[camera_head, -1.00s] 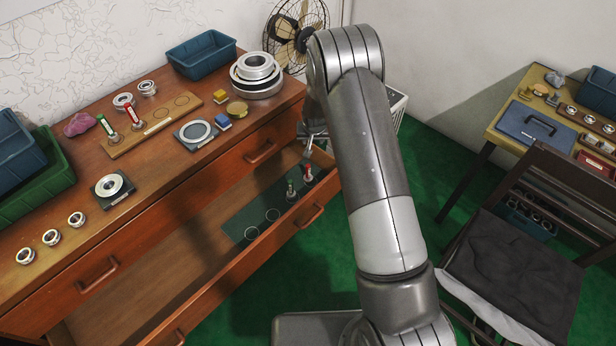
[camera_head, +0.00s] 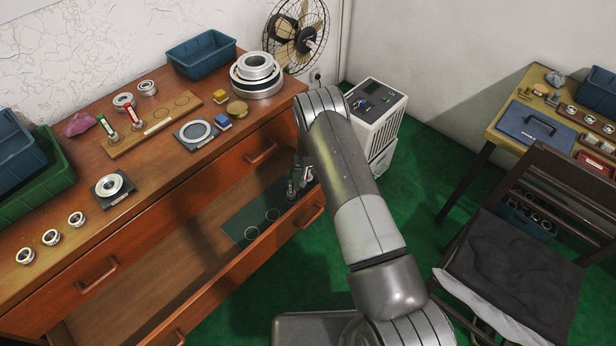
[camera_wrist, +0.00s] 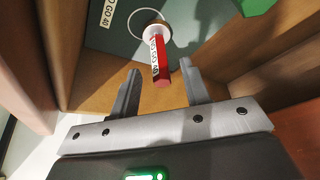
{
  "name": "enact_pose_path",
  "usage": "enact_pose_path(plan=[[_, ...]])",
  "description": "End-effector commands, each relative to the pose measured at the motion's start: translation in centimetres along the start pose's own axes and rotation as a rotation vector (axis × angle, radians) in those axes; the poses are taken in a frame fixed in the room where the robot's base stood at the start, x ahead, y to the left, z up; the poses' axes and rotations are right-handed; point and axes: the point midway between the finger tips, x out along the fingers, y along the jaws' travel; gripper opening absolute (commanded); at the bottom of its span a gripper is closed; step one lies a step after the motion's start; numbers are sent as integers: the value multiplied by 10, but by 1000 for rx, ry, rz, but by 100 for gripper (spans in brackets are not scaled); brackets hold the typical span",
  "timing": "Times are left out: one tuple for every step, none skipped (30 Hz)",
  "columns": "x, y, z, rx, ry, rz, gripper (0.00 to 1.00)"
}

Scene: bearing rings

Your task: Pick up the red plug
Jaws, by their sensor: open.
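A red plug (camera_wrist: 159,62), with a white label on its handle and a pale round head, stands on the dark green mat (camera_wrist: 98,38) in the wrist view. My gripper (camera_wrist: 160,70) is open; its fingers are on either side of the handle's near end, with gaps showing. In the head view my gripper (camera_head: 303,178) is down in the open drawer (camera_head: 222,286), at its right end. This plug cannot be made out there behind it. Another red-handled plug (camera_head: 133,115) stands on the wooden rack on the cabinet top, beside a green-handled one (camera_head: 106,127).
The drawer's wooden wall (camera_wrist: 115,72) runs close by the fingers. The mat (camera_head: 236,229) has empty ring outlines. A chair (camera_head: 520,255) stands right of my arm.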

Motion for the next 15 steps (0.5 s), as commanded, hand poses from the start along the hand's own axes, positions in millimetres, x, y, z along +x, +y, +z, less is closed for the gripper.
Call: enact_pose_path(plan=[[2, 0, 0, 0, 0, 0, 43], [4, 0, 0, 0, 0, 0, 43], [6, 0, 0, 0, -1, 0, 43], [8, 0, 0, 0, -1, 0, 43], [12, 0, 0, 0, -1, 0, 43], [17, 0, 1, 0, -1, 0, 43], [21, 0, 1, 0, -2, 0, 43], [25, 0, 1, 0, -1, 0, 43], [31, 1, 1, 0, -2, 1, 43], [34, 0, 1, 0, -2, 0, 43], [38, 0, 0, 0, -1, 0, 43], [42, 1, 1, 0, -1, 0, 43], [45, 0, 0, 0, -1, 0, 43], [47, 0, 0, 0, 0, 0, 43], [50, 0, 0, 0, 0, 0, 43]])
